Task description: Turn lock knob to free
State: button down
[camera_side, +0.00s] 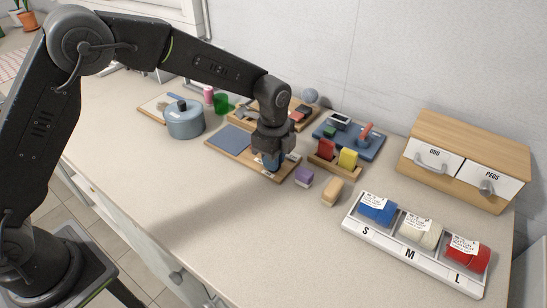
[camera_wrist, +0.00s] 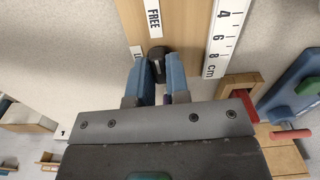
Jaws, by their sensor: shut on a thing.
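In the wrist view, a dark lock knob (camera_wrist: 157,54) stands on a wooden board (camera_wrist: 182,22). My gripper (camera_wrist: 158,66) is shut on the knob, with one blue finger on each side. A white FREE label (camera_wrist: 153,15) is just beyond the knob, and a second small label (camera_wrist: 136,50) is left of it, its text unreadable. In the side view, my gripper (camera_side: 270,163) is low over the right part of the wooden board (camera_side: 242,163), and it hides the knob there.
A blue pot (camera_side: 185,122) stands left; a block holder (camera_side: 333,164) stands right. A purple-white block (camera_side: 304,177) and a tan block (camera_side: 332,192) lie close by. The counter front is clear.

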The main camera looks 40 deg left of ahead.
jog(key=shift+m, duration=0.5)
jog(key=c, duration=1.1)
grip_release()
notch_tip(320, 180, up, 14)
jog(key=s+a+r+n+t, duration=0.1)
jog(key=s+a+r+n, duration=0.25)
jog(key=s, duration=0.35)
jog(key=s+a+r+n+t, duration=0.2)
jog(key=s+a+n, duration=0.2)
jog(key=s+n, duration=0.15)
jog(key=s+a+r+n+t, duration=0.1)
jog(key=s+a+r+n, duration=0.1)
jog(key=s+a+n, duration=0.35)
jog(key=s+f+n+t, duration=0.1)
jog(key=s+f+n, duration=0.2)
jog(key=s, duration=0.5)
jog(key=shift+s+f+n+t, duration=0.3)
jog(key=shift+s+n, duration=0.05)
jog(key=shift+s, duration=0.05)
